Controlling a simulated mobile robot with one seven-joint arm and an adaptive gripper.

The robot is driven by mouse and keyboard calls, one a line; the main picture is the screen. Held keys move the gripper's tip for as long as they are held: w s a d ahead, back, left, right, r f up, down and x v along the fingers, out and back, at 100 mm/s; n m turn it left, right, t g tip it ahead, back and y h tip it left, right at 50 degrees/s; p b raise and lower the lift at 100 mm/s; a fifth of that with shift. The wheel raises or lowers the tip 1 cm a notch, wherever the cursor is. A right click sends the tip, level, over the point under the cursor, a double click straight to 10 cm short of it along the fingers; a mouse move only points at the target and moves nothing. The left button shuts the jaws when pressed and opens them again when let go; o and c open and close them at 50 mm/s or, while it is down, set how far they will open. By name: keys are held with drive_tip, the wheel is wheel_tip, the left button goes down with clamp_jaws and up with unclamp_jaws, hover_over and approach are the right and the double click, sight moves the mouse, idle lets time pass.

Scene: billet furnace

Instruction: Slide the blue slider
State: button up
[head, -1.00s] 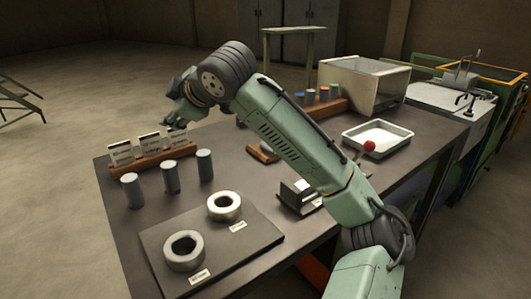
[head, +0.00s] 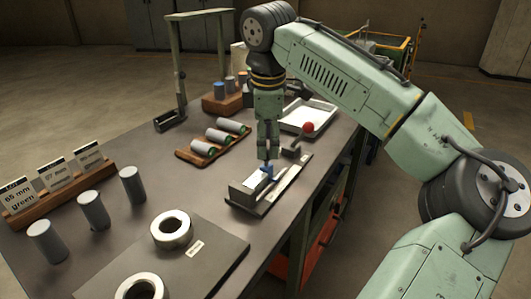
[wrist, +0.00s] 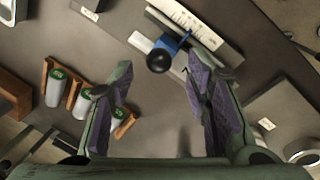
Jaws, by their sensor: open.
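The blue slider (head: 267,170) sits on a dark gauge base (head: 262,208) with a light block and a pale scale strip. In the wrist view the blue slider (wrist: 178,42) carries a round black knob (wrist: 160,61). My gripper (head: 267,154) points down just above the slider and partly hides it in the head view. In the wrist view my gripper (wrist: 158,85) is open, its purple-padded fingers apart, with the knob ahead of the gap between them. Whether a finger touches the knob cannot be told.
A wooden rack (head: 190,155) of green-ended cylinders lies to the left. Several grey cylinders (head: 132,186) and a plate with metal rings (head: 171,229) are at the front left.

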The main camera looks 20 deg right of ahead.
sight(267, 150)
drive_tip(key=f, duration=0.2)
drive_tip(key=w+f, duration=0.1)
drive_tip(key=f, duration=0.1)
drive_tip(key=shift+d+f, duration=0.1)
drive_tip(key=shift+f, duration=0.3)
clamp_jaws()
idle(0.5)
